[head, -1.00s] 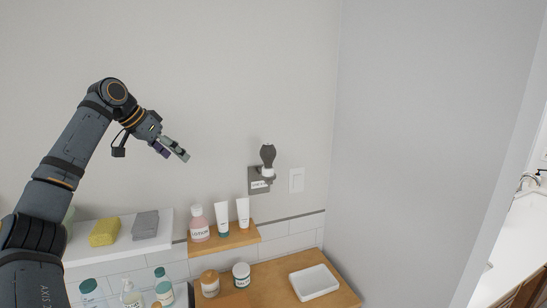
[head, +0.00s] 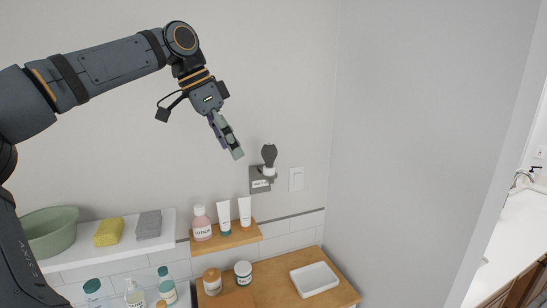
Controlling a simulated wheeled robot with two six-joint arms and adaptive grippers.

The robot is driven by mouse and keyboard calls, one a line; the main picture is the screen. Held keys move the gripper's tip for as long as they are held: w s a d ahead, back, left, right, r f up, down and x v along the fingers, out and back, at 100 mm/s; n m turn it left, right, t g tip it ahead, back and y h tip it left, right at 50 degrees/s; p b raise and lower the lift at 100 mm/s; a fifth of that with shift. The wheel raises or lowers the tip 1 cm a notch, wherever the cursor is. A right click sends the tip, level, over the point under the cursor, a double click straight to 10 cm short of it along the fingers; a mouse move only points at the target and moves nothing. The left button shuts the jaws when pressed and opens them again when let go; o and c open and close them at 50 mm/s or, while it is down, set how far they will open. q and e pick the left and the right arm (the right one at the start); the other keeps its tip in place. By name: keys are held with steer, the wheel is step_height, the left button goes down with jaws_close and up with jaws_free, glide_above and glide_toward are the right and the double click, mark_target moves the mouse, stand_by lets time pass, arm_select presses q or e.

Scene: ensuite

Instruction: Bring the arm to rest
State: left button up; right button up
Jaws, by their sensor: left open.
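My left gripper (head: 228,140) hangs in the air in front of the wall, pointing down and a little right. It is open and I see nothing between its fingers. It is above the small wooden shelf and to the left of the dark wall-mounted holder (head: 268,158), apart from both. My left arm reaches in from the left edge, raised above the shelves. My right gripper is not in view.
A white shelf (head: 75,262) bears a green bowl (head: 50,235), a yellow sponge (head: 108,232) and a grey cloth (head: 149,225). A wooden shelf (head: 232,240) holds a pink lotion bottle (head: 201,224) and two white tubes. Below, a wooden counter (head: 280,275) bears jars and a white tray (head: 314,281).

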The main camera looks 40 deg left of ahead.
arm_select(q)
steer(key=d, duration=0.4)
steer(key=shift+w+f+m+g, duration=0.25)
steer(key=shift+m+g, duration=0.05)
steer(key=shift+m, duration=0.1)
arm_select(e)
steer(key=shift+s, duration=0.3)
arm_select(q)
steer(key=shift+a, duration=0.1)
